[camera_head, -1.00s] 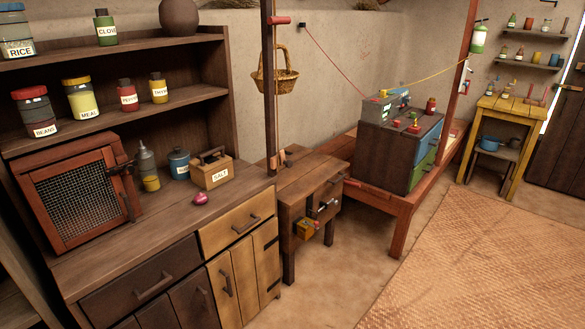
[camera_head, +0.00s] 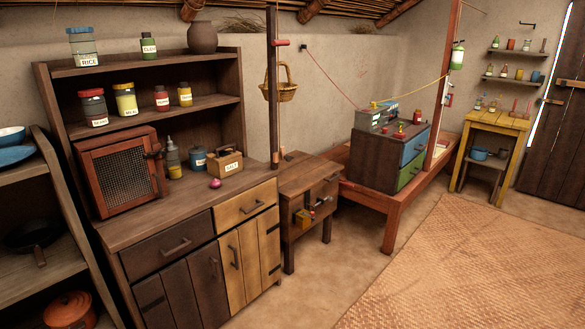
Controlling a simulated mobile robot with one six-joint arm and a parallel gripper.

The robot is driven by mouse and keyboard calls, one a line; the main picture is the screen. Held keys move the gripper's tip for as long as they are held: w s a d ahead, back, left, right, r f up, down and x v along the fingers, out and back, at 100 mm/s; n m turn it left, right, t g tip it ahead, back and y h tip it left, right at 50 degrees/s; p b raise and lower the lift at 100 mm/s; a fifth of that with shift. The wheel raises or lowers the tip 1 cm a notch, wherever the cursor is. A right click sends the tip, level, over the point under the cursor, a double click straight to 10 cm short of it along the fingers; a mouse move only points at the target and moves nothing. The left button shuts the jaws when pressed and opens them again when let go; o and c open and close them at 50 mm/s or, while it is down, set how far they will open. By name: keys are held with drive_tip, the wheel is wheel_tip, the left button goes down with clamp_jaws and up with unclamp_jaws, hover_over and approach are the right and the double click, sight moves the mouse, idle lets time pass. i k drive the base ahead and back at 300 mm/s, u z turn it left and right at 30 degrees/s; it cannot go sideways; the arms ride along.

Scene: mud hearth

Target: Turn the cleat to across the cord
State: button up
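A dark wooden post (camera_head: 273,100) stands behind the right end of the counter. A small orange-brown piece (camera_head: 283,153) sits low beside this post and may be the cleat; it is too small to tell how it is turned. A thin pale cord seems to run down along the post above it, too fine to follow clearly. A red roller or peg (camera_head: 281,43) sticks out from the post higher up. A wicker basket (camera_head: 287,92) hangs beside the post. My gripper is not in view.
A wooden counter (camera_head: 130,232) with a mesh-fronted red box (camera_head: 124,178) and a salt box (camera_head: 227,168) stands at left. A small wooden table (camera_head: 296,180) stands right of it, below the post. Open floor and a woven mat (camera_head: 450,265) lie at right.

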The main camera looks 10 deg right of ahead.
sight(288, 158)
drive_tip(key=k, duration=0.35)
drive_tip(key=u, duration=0.1)
drive_tip(key=i, duration=0.55)
drive_tip(key=u, duration=0.55)
drive_tip(key=i, duration=1.15)
drive_tip(key=u, duration=0.2)
